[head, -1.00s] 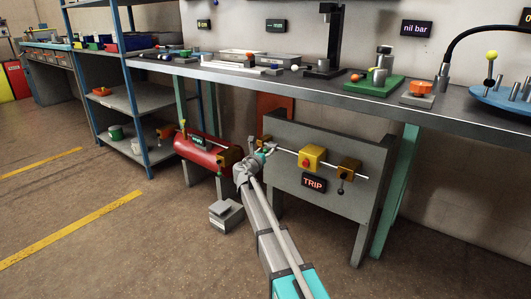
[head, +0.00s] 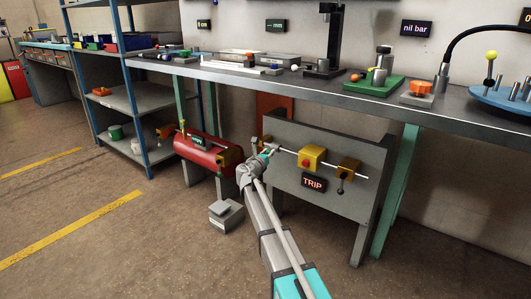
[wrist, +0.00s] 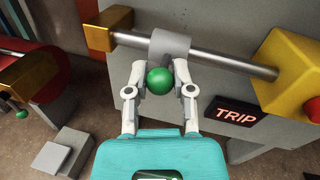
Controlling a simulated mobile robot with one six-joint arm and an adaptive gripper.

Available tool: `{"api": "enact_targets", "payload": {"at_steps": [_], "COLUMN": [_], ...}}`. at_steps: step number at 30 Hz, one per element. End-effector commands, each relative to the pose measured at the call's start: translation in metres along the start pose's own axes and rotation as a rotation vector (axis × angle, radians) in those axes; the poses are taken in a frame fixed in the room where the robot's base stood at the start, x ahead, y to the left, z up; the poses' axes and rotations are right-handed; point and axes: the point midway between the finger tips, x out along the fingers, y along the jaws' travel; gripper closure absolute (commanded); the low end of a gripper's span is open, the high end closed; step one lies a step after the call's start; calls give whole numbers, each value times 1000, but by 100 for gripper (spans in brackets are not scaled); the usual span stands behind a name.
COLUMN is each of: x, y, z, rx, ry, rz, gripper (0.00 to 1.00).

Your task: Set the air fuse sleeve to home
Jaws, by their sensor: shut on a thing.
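The air fuse sleeve is a short grey collar (wrist: 170,44) around a horizontal steel rod (wrist: 215,57), with a green ball knob (wrist: 160,81) on it facing me. In the wrist view it sits near the rod's left end block (wrist: 112,28), a little apart from it. My gripper (wrist: 161,76) is shut on the sleeve, one finger on each side of the green knob; the exact contact is partly hidden. In the head view my gripper (head: 270,149) is at the left part of the rod, covering most of the sleeve.
The rod runs right into a yellow block with a red button (head: 312,158), above a lit TRIP sign (head: 313,183) on a grey panel (head: 345,215). A red cylinder (head: 208,153) stands left of my gripper. A grey pedal-like block (head: 226,214) is on the floor.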

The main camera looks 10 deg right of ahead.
Motion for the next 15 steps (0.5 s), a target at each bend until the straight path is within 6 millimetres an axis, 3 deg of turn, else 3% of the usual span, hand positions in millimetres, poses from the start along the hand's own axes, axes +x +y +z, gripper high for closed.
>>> {"api": "enact_targets", "payload": {"at_steps": [6, 15], "x": [-7, -7], "y": [-32, -37], "z": [-6, -7], "rx": [0, 0], "ry": [1, 2], "rz": [-4, -7], "gripper": [100, 100]}}
